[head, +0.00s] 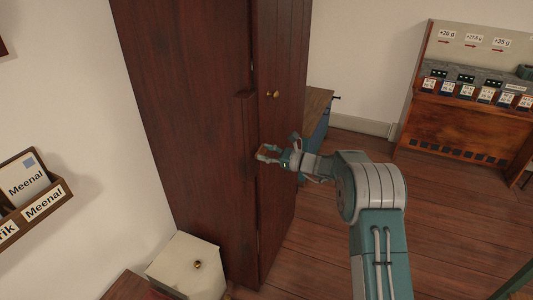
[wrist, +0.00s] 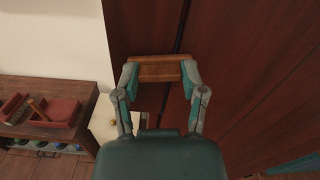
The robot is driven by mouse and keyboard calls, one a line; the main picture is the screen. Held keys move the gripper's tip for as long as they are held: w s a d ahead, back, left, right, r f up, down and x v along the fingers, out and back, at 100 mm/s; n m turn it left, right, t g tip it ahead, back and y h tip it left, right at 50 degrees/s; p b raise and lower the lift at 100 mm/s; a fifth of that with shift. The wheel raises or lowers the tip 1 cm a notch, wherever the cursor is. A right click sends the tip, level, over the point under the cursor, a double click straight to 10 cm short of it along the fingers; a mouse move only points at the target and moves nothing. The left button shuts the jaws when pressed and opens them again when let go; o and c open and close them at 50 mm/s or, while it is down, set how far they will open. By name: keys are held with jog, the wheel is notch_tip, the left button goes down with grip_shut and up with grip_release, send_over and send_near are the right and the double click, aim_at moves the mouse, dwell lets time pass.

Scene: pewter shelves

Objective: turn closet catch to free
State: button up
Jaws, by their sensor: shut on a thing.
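The closet (head: 195,110) is a tall dark red-brown wooden cabinet left of centre in the head view, its doors closed or nearly so. The closet catch (wrist: 158,68) appears to be the short lighter-brown wooden bar at the closet front in the wrist view. It lies roughly level in that picture, its right end near the dark door gap. My gripper (head: 266,154) reaches the closet front below the brass knobs (head: 272,94). In the wrist view its two fingers (wrist: 159,72) are shut on the bar's two ends. In the head view the gripper largely hides the bar.
A cream box-like cabinet (head: 187,265) with a round knob stands at the closet's lower left. A letter rack (head: 40,205) hangs on the left wall. A wooden display stand (head: 455,127) is at the far right. The floor (head: 450,215) right of the closet is mostly clear.

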jog(key=n, duration=0.4)
jog(key=shift+a+r, duration=0.1)
jog(key=shift+r, duration=0.05)
jog(key=n, duration=0.8)
jog(key=shift+a+n, duration=0.1)
jog(key=shift+n, duration=1.8)
jog(key=shift+f, duration=0.2)
jog(key=o, duration=1)
jog(key=shift+c, duration=0.2)
jog(key=shift+o, duration=0.9)
jog(key=shift+a+f, duration=0.1)
jog(key=shift+a, duration=0.15)
